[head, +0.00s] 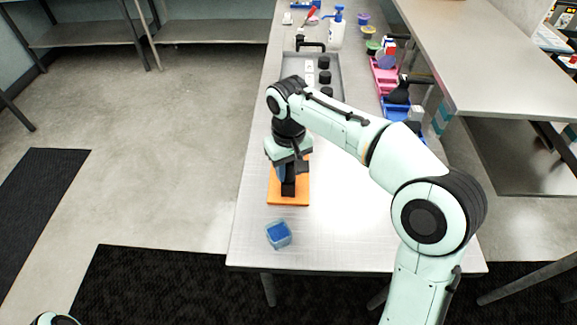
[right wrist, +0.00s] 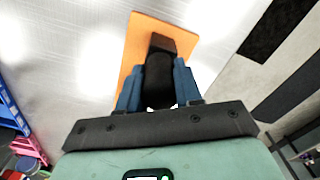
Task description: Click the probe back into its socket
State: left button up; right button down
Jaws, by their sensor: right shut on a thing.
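My right gripper (head: 287,178) is above the orange board (head: 290,201) on the table and points down. Its blue fingers are shut on a black piece, which I take to be the probe (right wrist: 158,80); it shows between the fingers in the right wrist view. A dark block (right wrist: 174,43), perhaps the socket, stands on the orange board just beyond the probe in that view. I cannot tell whether probe and block touch, and the fingers and hand hide the probe's lower end. My left gripper is out of view.
A small blue-topped cube (head: 278,235) sits near the table's front edge. A grey tray (head: 296,62) with black knobs lies farther back. The tabletop right of the board is clear.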

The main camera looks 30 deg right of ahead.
jog(key=shift+f, duration=0.15)
jog(key=shift+c, duration=0.6)
grip_release()
jog(key=shift+r+p, duration=1.75)
jog(key=shift+r, duration=0.75)
jog(key=shift+r+p, duration=1.35)
jog(key=shift+r, duration=0.75)
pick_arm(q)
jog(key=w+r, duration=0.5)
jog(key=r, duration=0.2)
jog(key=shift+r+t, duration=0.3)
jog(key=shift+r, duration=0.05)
